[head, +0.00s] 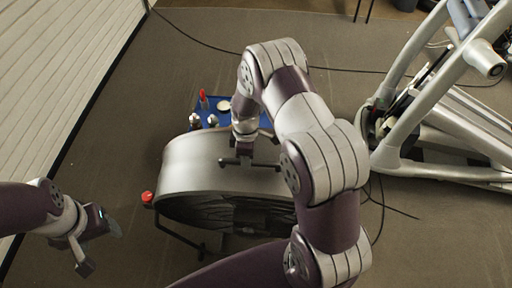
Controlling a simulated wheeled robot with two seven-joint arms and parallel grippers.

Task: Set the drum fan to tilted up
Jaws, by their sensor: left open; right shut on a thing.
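The drum fan (185,172) is a wide grey metal drum standing on the floor in the middle of the head view. Its dark grille side faces the bottom of the picture, and a red knob (147,197) shows at its left side. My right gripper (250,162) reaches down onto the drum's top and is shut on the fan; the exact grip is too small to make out. My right arm covers the fan's right part. My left gripper (97,247) is open and empty, low at the left, apart from the fan.
A blue tray (206,106) with bottles and a red-topped item lies behind the fan. A large grey elliptical machine (410,110) stands at the right. Black cables (395,210) cross the floor. A white slatted wall (60,60) bounds the left; floor near it is clear.

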